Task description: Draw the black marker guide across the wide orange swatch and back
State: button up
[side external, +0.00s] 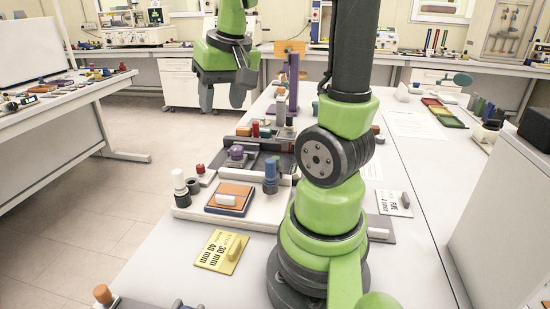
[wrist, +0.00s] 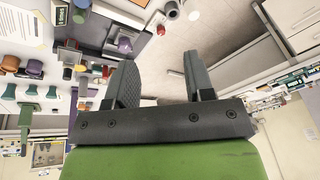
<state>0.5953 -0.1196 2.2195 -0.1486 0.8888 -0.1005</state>
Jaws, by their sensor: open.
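The wide orange swatch (side external: 232,189) lies on a dark-edged pad on a pale board, with a small white block (side external: 226,200) on it. I cannot tell for sure which piece is the black marker guide; a small black cylinder (side external: 193,187) stands left of the swatch, and a dark blue-grey upright piece (side external: 270,178) stands right of it. My gripper (side external: 222,101) is open and empty, high above the bench and beyond the swatch. In the wrist view its two fingers (wrist: 158,62) are apart with nothing between them.
A dark tray (side external: 222,166) with a purple knob (side external: 236,152) sits behind the swatch. A white-topped cylinder (side external: 179,184) stands at the board's left end. A yellow card (side external: 220,252) lies in front. Bare white bench (side external: 165,260) lies left of the card.

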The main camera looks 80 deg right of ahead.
jog(key=s+d+f+m+g, duration=0.25)
jog(key=d+f, duration=0.25)
jog(key=d, duration=0.3)
jog(key=m+y, duration=0.1)
send_near(275, 158)
jog(key=shift+g, duration=0.45)
notch_tip(275, 158, down, 8)
jog(key=shift+w+d+f, duration=0.1)
jog(key=shift+w+f, duration=0.05)
jog(key=shift+f, duration=0.75)
jog(key=shift+w, duration=0.1)
grip_shut()
